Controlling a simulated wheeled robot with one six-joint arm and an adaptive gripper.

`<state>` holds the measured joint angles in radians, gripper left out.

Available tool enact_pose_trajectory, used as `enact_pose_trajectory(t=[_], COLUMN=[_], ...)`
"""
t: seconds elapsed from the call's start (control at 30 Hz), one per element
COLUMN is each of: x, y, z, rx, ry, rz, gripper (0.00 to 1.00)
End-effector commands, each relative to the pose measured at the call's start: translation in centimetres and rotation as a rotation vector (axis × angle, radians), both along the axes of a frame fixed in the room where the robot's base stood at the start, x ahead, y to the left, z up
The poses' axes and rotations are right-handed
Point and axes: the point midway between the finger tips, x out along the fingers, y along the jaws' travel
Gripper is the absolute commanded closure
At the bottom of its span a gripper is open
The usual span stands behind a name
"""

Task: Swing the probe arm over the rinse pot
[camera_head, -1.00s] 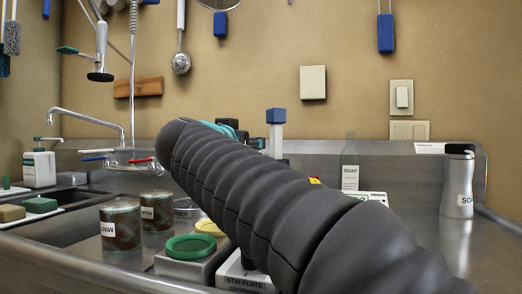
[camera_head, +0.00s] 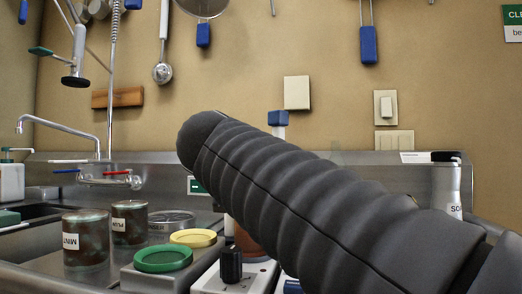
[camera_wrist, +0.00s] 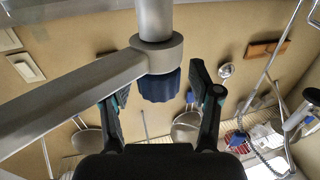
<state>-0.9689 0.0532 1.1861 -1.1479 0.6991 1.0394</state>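In the wrist view a grey bar (camera_wrist: 75,110), which looks like the probe arm, runs left from a collar (camera_wrist: 157,53) on an upright post. A dark blue knob (camera_wrist: 160,86) sits at the post's end. My gripper (camera_wrist: 162,88) is open, with one finger on each side of the knob; I cannot tell whether either touches it. In the head view a blue post top (camera_head: 278,118) shows above my arm, which hides my gripper and the bar. A low round metal vessel (camera_head: 172,222), possibly the rinse pot, stands behind the yellow lid; no label is readable.
Jars labelled MINT (camera_head: 86,240) and PLUM (camera_head: 129,223) stand left of a green lid (camera_head: 163,258) and a yellow lid (camera_head: 194,238). A white device with a black knob (camera_head: 231,264) is close to my arm. A tap (camera_head: 60,125) and a bottle (camera_head: 447,186) are farther out.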

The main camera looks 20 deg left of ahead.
Motion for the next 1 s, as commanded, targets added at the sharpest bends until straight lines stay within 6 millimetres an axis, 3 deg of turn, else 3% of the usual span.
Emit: enact_pose_trajectory(t=[0.37,0.8,1.0], x=[-0.7,-8.2,-10.5], y=[-0.4,-2.9,-3.8], z=[0.1,0.1,0.0], rx=[0.001,0.001,0.0], ry=[-0.002,-0.002,-0.001], rz=[-0.001,0.002,0.001], gripper=[0.36,0.36,0.36])
